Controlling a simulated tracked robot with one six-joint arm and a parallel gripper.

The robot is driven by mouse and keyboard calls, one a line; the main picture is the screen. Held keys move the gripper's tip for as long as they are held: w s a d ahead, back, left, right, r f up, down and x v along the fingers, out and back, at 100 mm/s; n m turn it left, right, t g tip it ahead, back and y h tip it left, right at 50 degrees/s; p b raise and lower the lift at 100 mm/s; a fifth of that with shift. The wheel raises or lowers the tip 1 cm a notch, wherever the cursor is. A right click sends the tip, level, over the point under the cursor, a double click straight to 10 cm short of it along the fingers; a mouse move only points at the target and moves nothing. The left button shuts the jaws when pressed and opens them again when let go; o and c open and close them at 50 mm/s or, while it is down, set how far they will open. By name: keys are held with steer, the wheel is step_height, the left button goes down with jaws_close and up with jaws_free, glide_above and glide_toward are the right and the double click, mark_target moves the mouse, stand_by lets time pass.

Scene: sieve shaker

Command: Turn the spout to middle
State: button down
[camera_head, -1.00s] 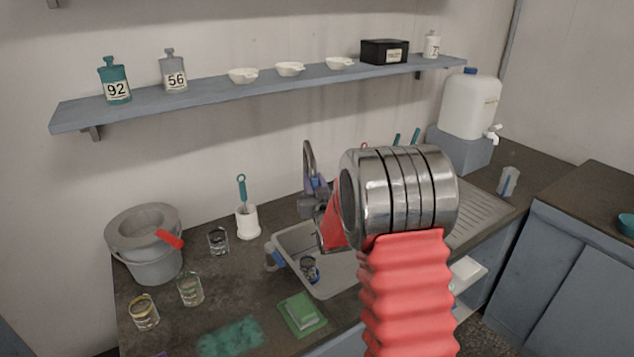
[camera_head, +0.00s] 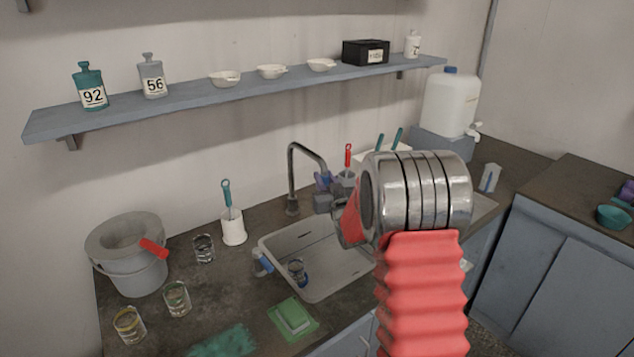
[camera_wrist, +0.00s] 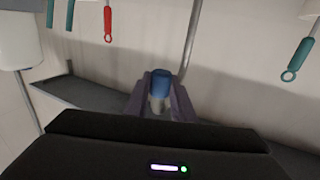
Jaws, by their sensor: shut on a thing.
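The grey metal spout (camera_head: 292,165) rises at the back of the sink (camera_head: 325,265), arches over and runs to the right in the head view. My gripper (camera_head: 326,185), with purple fingers, is at the spout's outer end. In the wrist view, my gripper (camera_wrist: 161,100) is shut around a blue-topped piece (camera_wrist: 161,84), which looks like the spout's tip. The spout's pipe (camera_wrist: 191,40) shows behind it. My wrist and forearm hide the right part of the sink in the head view.
A glass (camera_head: 298,271) sits in the sink. A blue-handled item (camera_head: 262,260) is at its left rim and a green sponge (camera_head: 293,317) in front. A red-handled brush (camera_head: 348,157) stands behind my gripper. A white holder with a brush (camera_head: 233,228) stands left.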

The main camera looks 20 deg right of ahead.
steer(key=shift+d, duration=0.1)
steer(key=c, duration=1.5)
jaws_free()
steer(key=s, duration=0.4)
steer(key=s+a, duration=0.1)
steer(key=s, duration=0.8)
steer(key=shift+s+a+f, duration=0.1)
steer(key=shift+s+a, duration=0.15)
steer(key=shift+s, duration=0.1)
